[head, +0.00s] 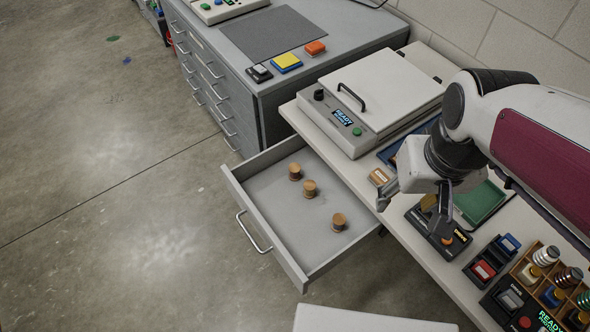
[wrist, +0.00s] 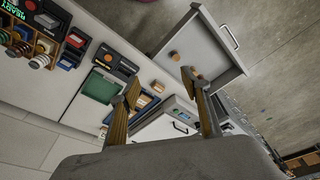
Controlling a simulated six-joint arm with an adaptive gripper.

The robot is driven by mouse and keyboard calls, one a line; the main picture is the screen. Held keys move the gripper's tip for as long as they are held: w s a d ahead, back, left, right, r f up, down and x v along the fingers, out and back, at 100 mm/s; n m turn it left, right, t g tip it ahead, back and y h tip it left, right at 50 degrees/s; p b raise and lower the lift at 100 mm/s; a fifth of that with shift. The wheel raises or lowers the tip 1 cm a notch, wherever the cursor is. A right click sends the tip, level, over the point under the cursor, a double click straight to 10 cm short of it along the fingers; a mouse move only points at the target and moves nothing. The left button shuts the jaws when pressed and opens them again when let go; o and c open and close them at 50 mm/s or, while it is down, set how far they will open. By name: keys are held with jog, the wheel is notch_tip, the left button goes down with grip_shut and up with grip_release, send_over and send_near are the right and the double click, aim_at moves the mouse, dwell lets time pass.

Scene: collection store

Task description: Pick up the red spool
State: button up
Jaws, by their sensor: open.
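I cannot make out a spool that is clearly red. Several spools with pale, grey and dark windings stand in a wooden rack (head: 530,268) at the lower right of the head view; the rack also shows at the top left of the wrist view (wrist: 22,33). A red block-like piece (head: 484,270) sits in a dark holder beside the rack. Three tan, spool-like pieces, one of them in the middle (head: 310,189), stand in the open drawer. My gripper (head: 413,209) is open and empty above the bench, between drawer and rack; its fingers (wrist: 160,80) are apart in the wrist view.
The grey drawer (head: 262,240) juts out over the floor. A white-lidded machine (head: 385,85) stands behind my gripper. A green tray (head: 482,204) and a dark device (head: 425,235) lie close by it. A grey cabinet (head: 330,45) with coloured blocks stands at the back.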

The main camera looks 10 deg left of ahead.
jog(key=w+a+f+n+g, duration=0.2)
jog(key=w+a+f, duration=0.7)
jog(key=w+f, duration=0.25)
jog(key=n+t, duration=0.1)
jog(key=n, duration=0.2)
send_over(293, 167)
jog(key=f, duration=1.9)
jog(key=shift+s+d, duration=0.15)
jog(key=shift+s, duration=0.2)
jog(key=shift+w+f, duration=0.1)
jog(key=shift+f, duration=1.15)
